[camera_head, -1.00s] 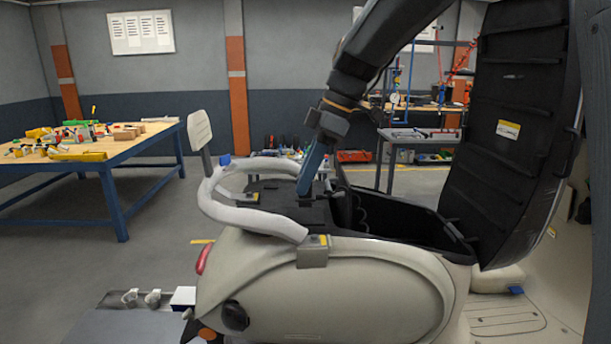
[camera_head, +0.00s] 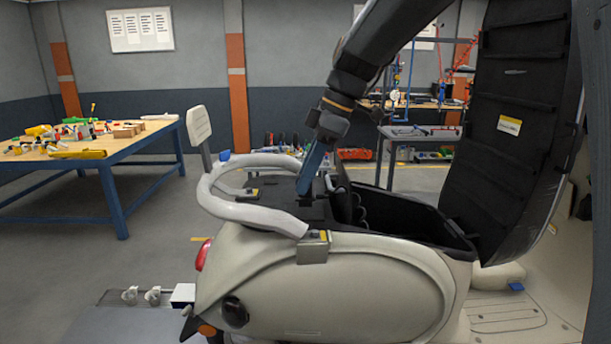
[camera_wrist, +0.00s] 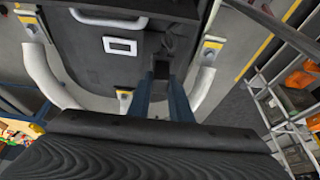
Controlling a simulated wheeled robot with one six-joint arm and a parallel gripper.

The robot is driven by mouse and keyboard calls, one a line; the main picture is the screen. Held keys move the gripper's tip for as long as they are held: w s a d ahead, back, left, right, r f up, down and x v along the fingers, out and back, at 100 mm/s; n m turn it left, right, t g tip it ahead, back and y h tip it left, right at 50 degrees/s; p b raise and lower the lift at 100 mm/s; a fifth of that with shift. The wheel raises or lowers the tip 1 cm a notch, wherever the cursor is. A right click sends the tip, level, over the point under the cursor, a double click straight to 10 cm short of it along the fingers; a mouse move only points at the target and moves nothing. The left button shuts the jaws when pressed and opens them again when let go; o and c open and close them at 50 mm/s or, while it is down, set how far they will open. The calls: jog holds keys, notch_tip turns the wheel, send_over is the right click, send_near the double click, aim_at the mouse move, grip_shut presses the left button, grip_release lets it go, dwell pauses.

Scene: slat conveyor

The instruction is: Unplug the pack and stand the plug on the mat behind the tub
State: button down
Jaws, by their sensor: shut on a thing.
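My gripper (camera_head: 302,192) points down over the black mat (camera_head: 277,188) behind the open tub (camera_head: 420,216) of the cream scooter. In the wrist view its two blue fingers (camera_wrist: 161,84) are closed on a small dark block, the plug (camera_wrist: 162,68). The plug is at or just above the dark surface; I cannot tell if it touches. A white-framed rectangle (camera_wrist: 120,46) lies on that surface, left of the plug. The plug is mostly hidden by the fingers in the head view. The pack is not clearly visible.
A pale grab rail (camera_head: 245,212) curves around the mat. The raised black seat (camera_head: 510,140) stands at the right, beyond the tub. A workbench (camera_head: 95,155) with tools is far left. Open floor lies between it and the scooter.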

jog(key=shift+f+b, duration=0.45)
jog(key=shift+f, duration=0.25)
jog(key=c, duration=1.5)
grip_release()
jog(key=shift+c, duration=0.2)
jog(key=b+v, duration=0.2)
jog(key=v, duration=0.5)
jog(key=shift+d+r, duration=0.2)
jog(key=shift+r, duration=0.2)
